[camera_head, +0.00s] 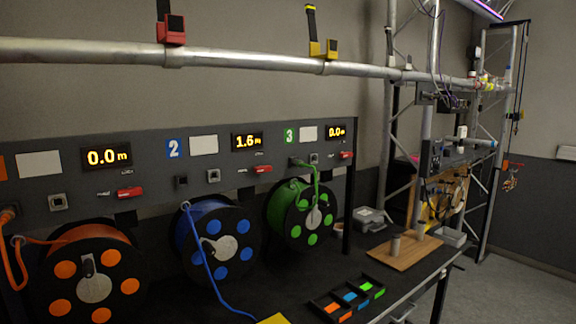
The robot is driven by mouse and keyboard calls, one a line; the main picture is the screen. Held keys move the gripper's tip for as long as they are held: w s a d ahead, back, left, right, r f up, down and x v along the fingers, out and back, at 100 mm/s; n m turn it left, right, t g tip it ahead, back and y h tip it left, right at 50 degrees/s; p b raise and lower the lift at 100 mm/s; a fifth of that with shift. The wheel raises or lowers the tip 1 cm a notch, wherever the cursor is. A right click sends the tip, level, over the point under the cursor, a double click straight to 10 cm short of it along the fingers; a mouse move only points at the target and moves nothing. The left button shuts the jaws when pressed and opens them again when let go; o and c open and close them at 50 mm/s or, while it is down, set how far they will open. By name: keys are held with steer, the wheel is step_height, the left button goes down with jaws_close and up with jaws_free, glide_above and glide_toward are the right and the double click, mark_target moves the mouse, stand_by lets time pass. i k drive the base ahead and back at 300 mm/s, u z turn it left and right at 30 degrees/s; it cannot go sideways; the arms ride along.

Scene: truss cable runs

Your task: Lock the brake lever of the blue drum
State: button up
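The blue drum (238,239) hangs under the panel, between the orange and green drums, with black flanges and blue round spots. Its blue cable (206,265) passes a guide at the drum's upper left and runs down to the bench. A blue "2" sign (174,149) and a display reading 1.6 m (247,142) are above it. A small red lever (262,169) sits on the panel under that display, lying nearly level; I take it as the blue drum's brake lever. Whether it is locked cannot be told. My gripper is not in view.
The orange drum (91,285) and green drum (303,214) flank it, with similar red levers (131,193) and (346,155) above. A tray of coloured blocks (348,299) and a wooden board with posts (405,252) are on the black bench. A metal pipe (240,58) crosses above.

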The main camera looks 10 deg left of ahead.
mark_target(260, 169)
steer(key=u, duration=0.45)
steer(key=i, duration=0.85)
steer(key=u, duration=0.65)
